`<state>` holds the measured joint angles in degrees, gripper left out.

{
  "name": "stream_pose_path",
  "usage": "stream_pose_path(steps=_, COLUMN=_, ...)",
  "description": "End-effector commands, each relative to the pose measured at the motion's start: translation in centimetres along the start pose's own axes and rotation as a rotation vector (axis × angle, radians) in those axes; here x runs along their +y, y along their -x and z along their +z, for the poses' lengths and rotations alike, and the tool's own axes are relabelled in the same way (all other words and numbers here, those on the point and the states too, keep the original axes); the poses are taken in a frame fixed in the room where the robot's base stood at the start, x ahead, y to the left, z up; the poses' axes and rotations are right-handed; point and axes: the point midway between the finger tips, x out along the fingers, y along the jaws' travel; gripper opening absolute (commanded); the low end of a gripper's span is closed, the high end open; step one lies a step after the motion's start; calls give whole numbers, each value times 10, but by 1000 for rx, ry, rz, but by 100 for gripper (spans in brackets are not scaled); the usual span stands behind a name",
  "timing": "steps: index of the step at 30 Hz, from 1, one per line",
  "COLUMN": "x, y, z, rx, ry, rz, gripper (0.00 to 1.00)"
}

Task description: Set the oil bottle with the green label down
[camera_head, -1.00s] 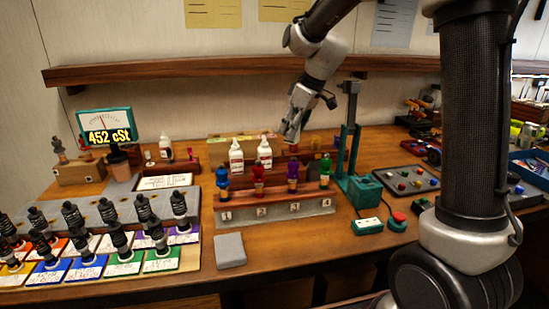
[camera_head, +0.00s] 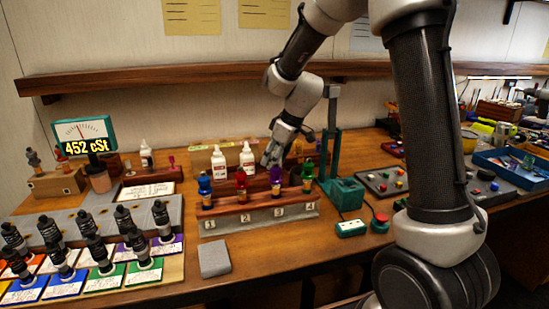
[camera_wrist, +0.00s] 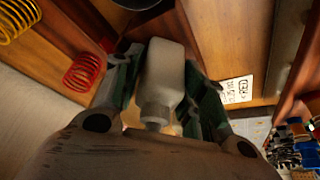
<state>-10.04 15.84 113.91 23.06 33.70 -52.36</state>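In the wrist view a white bottle (camera_wrist: 163,75) with a narrow neck sits between the two fingers of my gripper (camera_wrist: 162,80), which look closed on its sides. Its label does not show there, so I cannot see its colour. In the head view my gripper (camera_head: 270,158) points down behind the rack of coloured bottles, and the held bottle is hidden or too small to make out. Two white bottles with reddish labels, one on the left (camera_head: 219,163) and one nearer my gripper (camera_head: 246,160), stand just left of it.
The numbered rack (camera_head: 258,219) with several coloured bottles stands in front of my gripper. A green press stand (camera_head: 331,140) is close on the right. Red (camera_wrist: 84,71) and yellow (camera_wrist: 17,17) springs lie left of the held bottle in the wrist view. A grey block (camera_head: 214,258) lies in front.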

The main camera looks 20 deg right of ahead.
Motion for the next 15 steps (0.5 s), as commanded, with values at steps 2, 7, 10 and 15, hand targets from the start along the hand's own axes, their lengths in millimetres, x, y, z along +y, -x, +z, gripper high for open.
stream_pose_path(steps=2, x=0, y=0, z=0, rx=0, ry=0, rz=0, gripper=57)
stream_pose_path(steps=7, x=0, y=0, z=0, rx=0, ry=0, rz=0, gripper=57)
stream_pose_path(steps=10, x=0, y=1, z=0, rx=0, ry=0, rz=0, gripper=57)
stream_pose_path(steps=15, x=0, y=14, z=-2, rx=3, ry=0, rz=1, gripper=57)
